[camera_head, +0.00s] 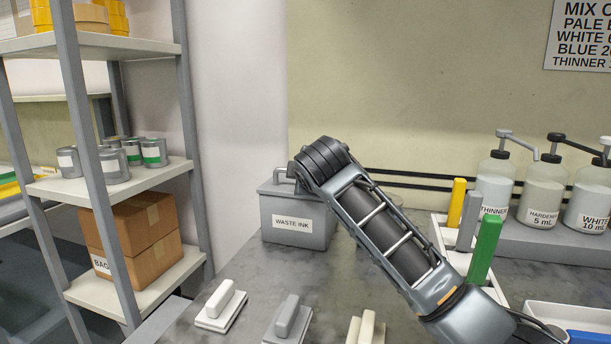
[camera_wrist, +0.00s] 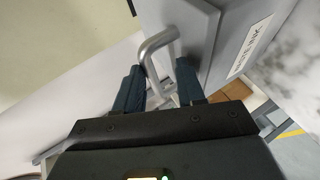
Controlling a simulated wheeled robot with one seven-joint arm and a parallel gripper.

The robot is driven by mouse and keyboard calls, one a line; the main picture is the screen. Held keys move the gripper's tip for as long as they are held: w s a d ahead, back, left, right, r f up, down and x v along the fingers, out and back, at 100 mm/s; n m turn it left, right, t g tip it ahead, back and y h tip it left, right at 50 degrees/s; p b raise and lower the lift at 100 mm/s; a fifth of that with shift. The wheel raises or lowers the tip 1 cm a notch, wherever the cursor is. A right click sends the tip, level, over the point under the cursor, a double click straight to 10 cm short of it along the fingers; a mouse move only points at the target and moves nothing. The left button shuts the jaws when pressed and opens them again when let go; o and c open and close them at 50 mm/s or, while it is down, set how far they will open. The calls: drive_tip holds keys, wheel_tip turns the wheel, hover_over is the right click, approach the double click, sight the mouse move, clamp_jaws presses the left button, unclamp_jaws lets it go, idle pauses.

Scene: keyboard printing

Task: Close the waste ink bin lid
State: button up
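The grey waste ink bin (camera_head: 290,228) stands on the bench against the wall, its white label facing me. Its lid (camera_head: 268,188) looks level on top, though my arm covers its right part. A metal handle (camera_head: 284,173) stands up from the lid. In the wrist view the handle (camera_wrist: 158,45) reaches between the two dark fingers of my gripper (camera_wrist: 160,88). The fingers are apart, with space visible around the handle; firm contact is not visible. The bin's side (camera_wrist: 215,50) also shows there. In the head view my fingers are hidden behind my arm's end.
A shelf rack (camera_head: 75,185) with cans and cardboard boxes (camera_head: 140,240) stands left. Several squeegee-like blocks (camera_head: 221,305) lie in front on the bench. Coloured upright handles (camera_head: 486,248) and pump bottles (camera_head: 543,190) stand right. Marbled bench (camera_head: 250,275) is clear before the bin.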

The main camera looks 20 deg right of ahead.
drive_tip(key=p+v, duration=0.4)
drive_tip(key=v, duration=0.3)
drive_tip(key=shift+s+p, duration=0.35)
drive_tip(key=shift+p, duration=0.05)
drive_tip(key=shift+a+r, duration=0.1)
drive_tip(key=shift+r, duration=0.05)
